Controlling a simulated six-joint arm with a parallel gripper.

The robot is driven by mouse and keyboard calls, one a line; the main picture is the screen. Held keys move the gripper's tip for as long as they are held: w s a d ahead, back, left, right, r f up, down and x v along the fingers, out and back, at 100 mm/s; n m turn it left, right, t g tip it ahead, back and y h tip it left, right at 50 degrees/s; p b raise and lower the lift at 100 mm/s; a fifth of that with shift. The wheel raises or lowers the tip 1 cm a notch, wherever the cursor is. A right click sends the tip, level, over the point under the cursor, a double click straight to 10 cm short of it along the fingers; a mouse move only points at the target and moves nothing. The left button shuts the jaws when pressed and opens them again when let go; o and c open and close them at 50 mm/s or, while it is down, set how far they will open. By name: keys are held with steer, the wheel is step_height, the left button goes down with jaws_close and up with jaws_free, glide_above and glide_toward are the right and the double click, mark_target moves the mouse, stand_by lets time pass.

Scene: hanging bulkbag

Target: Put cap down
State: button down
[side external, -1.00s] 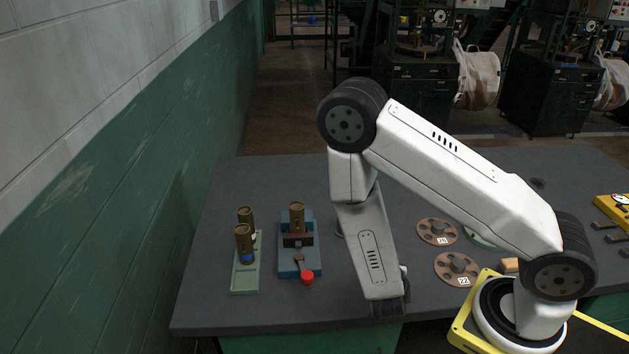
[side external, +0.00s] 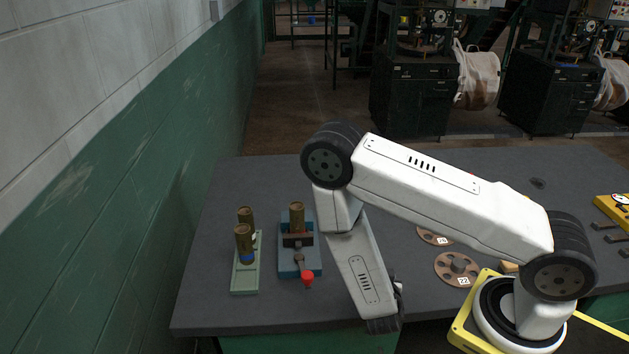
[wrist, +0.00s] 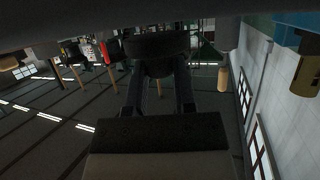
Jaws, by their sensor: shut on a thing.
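In the wrist view, my gripper (wrist: 159,82) shows as two dark fingers shut on a dark, round thing (wrist: 156,46) at their tips. It fits the cap, but the dim picture hides its detail. A blue fixture (side external: 296,262) with a red knob (side external: 307,278) holds an upright brass-brown cylinder (side external: 297,218). Left of it, a pale green tray (side external: 245,279) holds two similar cylinders (side external: 244,244), one with a blue band.
A brown disc marked 22 (side external: 457,268) lies right of my lower arm, with another disc (side external: 434,237) behind it partly covered. A yellow item (side external: 612,209) is at the right edge. The dark tabletop (side external: 262,181) is clear behind the fixture. A wall (side external: 150,190) runs along the left.

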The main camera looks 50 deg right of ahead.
steer(key=shift+f, duration=0.55)
steer(key=shift+f, duration=0.1)
steer(key=shift+c, duration=2.2)
jaws_free()
steer(key=shift+s+a+r, duration=0.2)
steer(key=shift+a+r, duration=0.15)
steer(key=shift+a, duration=0.05)
steer(key=v, duration=1.1)
steer(key=shift+s+f, duration=0.1)
